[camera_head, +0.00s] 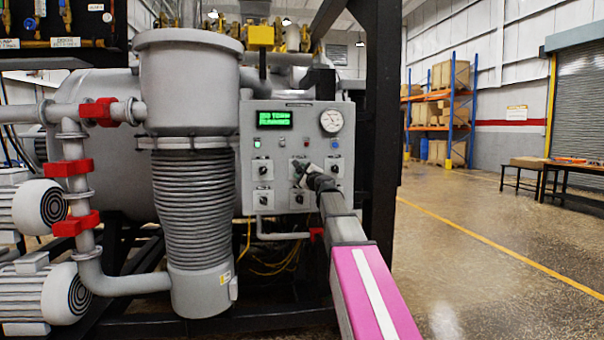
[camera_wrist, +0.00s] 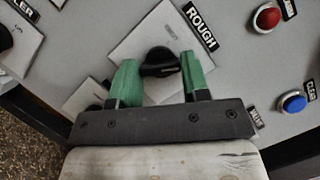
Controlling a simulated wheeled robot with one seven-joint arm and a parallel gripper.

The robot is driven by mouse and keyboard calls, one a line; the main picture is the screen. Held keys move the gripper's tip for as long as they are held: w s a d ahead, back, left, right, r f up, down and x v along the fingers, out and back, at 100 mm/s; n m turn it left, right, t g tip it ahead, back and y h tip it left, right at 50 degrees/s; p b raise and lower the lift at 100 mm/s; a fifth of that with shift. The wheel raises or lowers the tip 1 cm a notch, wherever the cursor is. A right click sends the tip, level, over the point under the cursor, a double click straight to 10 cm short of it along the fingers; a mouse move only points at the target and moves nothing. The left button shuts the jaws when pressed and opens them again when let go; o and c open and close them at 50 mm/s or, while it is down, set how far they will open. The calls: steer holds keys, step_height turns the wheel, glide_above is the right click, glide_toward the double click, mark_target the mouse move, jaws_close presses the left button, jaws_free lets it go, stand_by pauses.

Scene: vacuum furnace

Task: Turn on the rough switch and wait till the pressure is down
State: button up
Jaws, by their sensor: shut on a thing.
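The rough switch (camera_wrist: 160,62) is a black knob on a pale plate beside the label ROUGH (camera_wrist: 200,27) in the wrist view. My gripper (camera_wrist: 161,78) has green fingers on either side of the knob and is shut on it. In the head view, my gripper (camera_head: 300,172) reaches the lower middle of the grey control panel (camera_head: 254,160) and hides the switch there. A green display (camera_head: 273,119) is lit, but its text is too small to read. The round pressure gauge (camera_head: 331,121) is at the panel's upper right; its needle reading is unclear.
A red button (camera_wrist: 267,17) and a blue button (camera_wrist: 293,102) lie right of the knob. Other switches (camera_head: 263,170) sit close by on the panel. A large grey ribbed cylinder (camera_head: 193,200) stands left of the panel. Open floor (camera_head: 490,260) lies to the right.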

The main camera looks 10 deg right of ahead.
steer(key=o, duration=0.9)
steer(key=v, duration=1.1)
steer(key=shift+a, duration=0.1)
steer(key=shift+f, duration=0.1)
